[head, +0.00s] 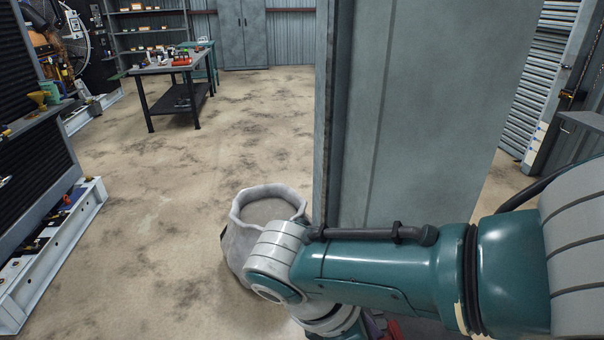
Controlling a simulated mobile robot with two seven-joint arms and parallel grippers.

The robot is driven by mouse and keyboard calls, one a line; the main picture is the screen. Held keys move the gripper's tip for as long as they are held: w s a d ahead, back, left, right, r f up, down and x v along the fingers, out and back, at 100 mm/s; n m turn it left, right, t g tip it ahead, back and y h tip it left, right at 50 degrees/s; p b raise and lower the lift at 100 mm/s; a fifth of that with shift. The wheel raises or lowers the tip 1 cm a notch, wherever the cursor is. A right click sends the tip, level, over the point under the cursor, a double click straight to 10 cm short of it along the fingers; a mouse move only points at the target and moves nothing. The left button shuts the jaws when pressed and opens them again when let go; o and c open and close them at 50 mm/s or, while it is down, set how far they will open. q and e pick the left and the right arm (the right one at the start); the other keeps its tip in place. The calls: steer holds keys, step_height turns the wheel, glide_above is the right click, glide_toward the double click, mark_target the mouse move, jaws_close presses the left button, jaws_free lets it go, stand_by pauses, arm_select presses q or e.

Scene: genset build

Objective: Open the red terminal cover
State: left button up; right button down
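I cannot make out a red terminal cover in the head view. Small red items lie among others on the far workbench (170,66), too small to tell what they are. My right arm comes in from the right and crosses the lower right of the view. Its gripper is not visible; the arm runs out of the picture at the bottom. My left arm and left gripper are not in the picture.
A grey cabinet or panel (430,120) stands close behind my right arm. An open-topped fabric bag (240,240) sits on the floor beside it. Machinery on a white base frame (75,240) lines the left edge. The middle floor (240,130) is clear.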

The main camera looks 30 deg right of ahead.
steer(key=shift+f, duration=0.2)
steer(key=c, duration=0.6)
jaws_free()
steer(key=shift+r, duration=0.1)
steer(key=shift+r, duration=0.1)
steer(key=p+v, duration=0.2)
steer(key=v, duration=0.7)
steer(key=shift+a+r, duration=0.25)
steer(key=shift+r, duration=0.05)
